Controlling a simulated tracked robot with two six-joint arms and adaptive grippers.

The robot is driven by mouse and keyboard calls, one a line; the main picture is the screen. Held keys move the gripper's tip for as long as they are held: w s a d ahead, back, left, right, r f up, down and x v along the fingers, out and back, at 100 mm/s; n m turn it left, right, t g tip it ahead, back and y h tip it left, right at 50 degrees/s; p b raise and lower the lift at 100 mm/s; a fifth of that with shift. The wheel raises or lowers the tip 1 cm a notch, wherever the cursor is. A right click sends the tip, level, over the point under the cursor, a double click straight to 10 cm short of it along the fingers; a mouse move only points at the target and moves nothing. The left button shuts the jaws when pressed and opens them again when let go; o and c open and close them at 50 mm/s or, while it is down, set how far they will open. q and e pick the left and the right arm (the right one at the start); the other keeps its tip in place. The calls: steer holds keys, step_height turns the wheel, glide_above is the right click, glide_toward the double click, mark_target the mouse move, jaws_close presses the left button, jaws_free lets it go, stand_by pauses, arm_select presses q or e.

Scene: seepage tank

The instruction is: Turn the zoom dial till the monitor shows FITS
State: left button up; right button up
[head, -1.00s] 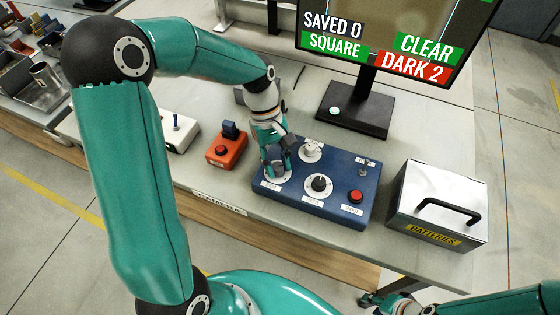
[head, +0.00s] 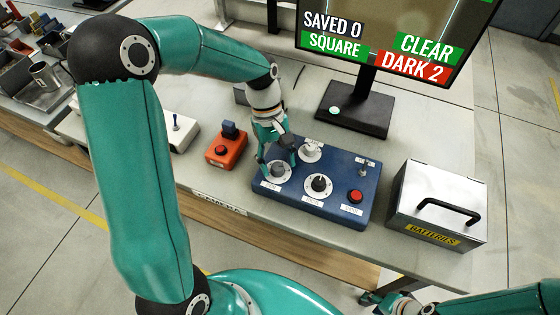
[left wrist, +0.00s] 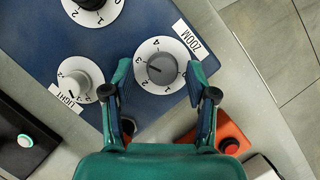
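The zoom dial (left wrist: 162,68) is a grey knob on a white numbered disc, beside a ZOOM label (left wrist: 187,37) on the blue control panel (left wrist: 130,32). In the head view the dial (head: 279,170) is at the panel's left. My left gripper (left wrist: 160,80) is open, its two fingers apart on either side of the dial with visible gaps to the knob. In the head view my left gripper (head: 278,158) is just over the dial. The monitor (head: 392,18) reads SAVED 0, SQUARE, CLEAR and DARK 2; its top is cut off. My right gripper (head: 372,299) is low at the bottom edge, its fingers unclear.
The panel also has a light dial (left wrist: 73,84), a black-knobbed dial (head: 319,185), a small switch (head: 364,167) and a red button (head: 356,196). An orange box (head: 226,150) stands left of the panel, a silver batteries case (head: 438,202) right.

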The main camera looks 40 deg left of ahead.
arm_select(q)
steer(key=v, duration=1.2)
step_height(320, 180, up, 5)
steer(key=m+t+y+b, duration=0.2)
steer(key=m+y+b, duration=0.25)
steer(key=m, duration=1.55)
glide_above(277, 166)
steer(key=shift+h, duration=0.35)
step_height(277, 166, down, 16)
steer(key=shift+f+b, duration=0.1)
steer(key=shift+b, duration=1)
